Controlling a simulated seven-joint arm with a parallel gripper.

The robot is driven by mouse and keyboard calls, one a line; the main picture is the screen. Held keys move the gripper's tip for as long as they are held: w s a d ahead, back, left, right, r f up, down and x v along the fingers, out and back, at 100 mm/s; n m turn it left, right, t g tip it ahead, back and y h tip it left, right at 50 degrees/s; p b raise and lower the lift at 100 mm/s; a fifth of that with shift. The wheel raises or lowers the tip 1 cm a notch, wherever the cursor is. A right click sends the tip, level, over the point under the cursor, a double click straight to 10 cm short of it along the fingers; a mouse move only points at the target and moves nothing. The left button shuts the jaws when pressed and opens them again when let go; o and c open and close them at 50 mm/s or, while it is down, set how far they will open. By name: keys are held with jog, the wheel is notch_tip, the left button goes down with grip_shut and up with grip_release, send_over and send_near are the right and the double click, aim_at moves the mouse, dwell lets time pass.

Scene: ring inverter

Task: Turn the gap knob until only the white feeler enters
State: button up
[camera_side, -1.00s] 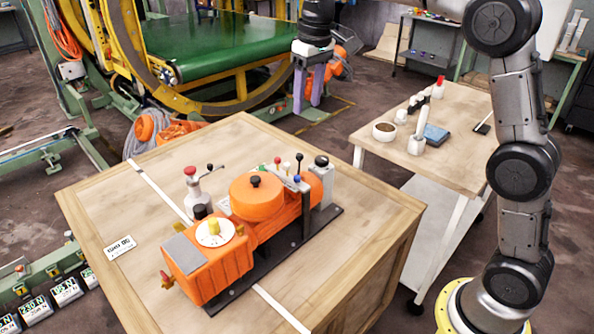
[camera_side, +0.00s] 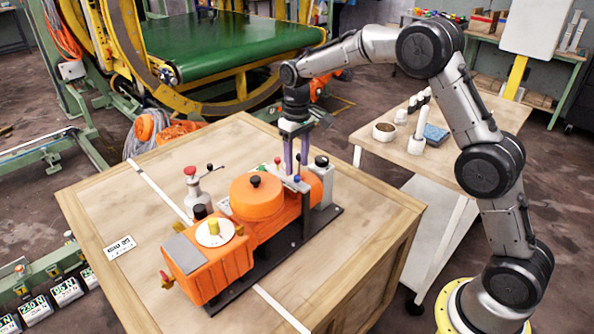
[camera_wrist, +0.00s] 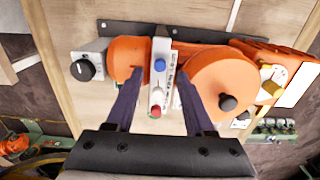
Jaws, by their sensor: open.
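An orange machine (camera_side: 212,272) stands on the crate top. Its grey labelled plate (camera_wrist: 167,62) carries the white-topped feeler (camera_wrist: 158,96), with a blue-topped one (camera_wrist: 159,65) and a red-topped one (camera_wrist: 154,112) in line with it. My gripper (camera_side: 295,166) is open and points down over this plate; in the wrist view its fingers (camera_wrist: 158,82) lie either side of the plate, holding nothing. In the side view the fingers partly hide the feelers. A black knob (camera_side: 321,160) tops a grey block at the far end. A yellow knob (camera_side: 213,226) stands on a white dial. Which is the gap knob is unclear.
A large orange drum (camera_side: 257,199) with a black knob stands beside the plate. A small red-topped lever device (camera_side: 192,183) stands behind it. The crate top (camera_side: 350,240) is clear at the front right. A side table (camera_side: 470,150) holds a bowl and small items.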

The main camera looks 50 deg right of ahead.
aim_at(297, 177)
jog(key=shift+f, duration=1.7)
grip_shut()
